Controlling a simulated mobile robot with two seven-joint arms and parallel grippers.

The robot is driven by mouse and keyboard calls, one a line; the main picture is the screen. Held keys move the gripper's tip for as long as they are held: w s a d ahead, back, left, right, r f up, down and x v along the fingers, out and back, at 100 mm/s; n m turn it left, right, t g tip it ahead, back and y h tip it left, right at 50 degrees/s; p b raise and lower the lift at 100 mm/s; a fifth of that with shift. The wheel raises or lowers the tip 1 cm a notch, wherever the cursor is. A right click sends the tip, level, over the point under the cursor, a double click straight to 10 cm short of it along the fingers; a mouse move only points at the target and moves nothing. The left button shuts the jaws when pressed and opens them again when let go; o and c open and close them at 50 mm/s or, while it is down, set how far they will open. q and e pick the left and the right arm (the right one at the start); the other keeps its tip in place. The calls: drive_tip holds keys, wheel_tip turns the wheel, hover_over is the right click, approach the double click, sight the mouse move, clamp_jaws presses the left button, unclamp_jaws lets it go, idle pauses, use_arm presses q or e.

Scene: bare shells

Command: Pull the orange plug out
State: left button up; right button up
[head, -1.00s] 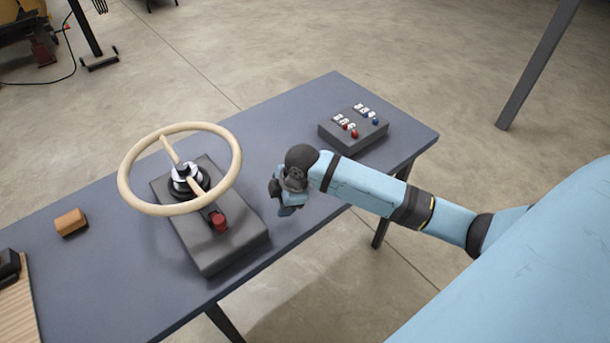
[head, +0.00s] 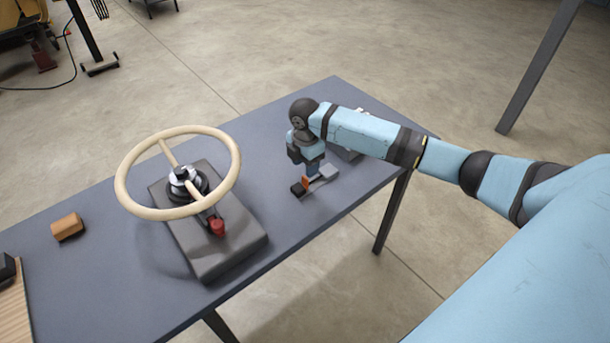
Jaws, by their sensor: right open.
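An orange-brown block (head: 68,227) with a rounded side lies on the left of the table, far from the gripper. My left gripper is not in view.
A cream steering wheel (head: 233,165) stands on a dark grey base (head: 225,255) with a red knob (head: 217,227), left of my right gripper. A slatted wooden board (head: 14,308) lies at the left edge. The blue-grey table (head: 100,270) has bare room between.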

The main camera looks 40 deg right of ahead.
sight(303, 184)
drive_tip(key=shift+f, duration=2.6)
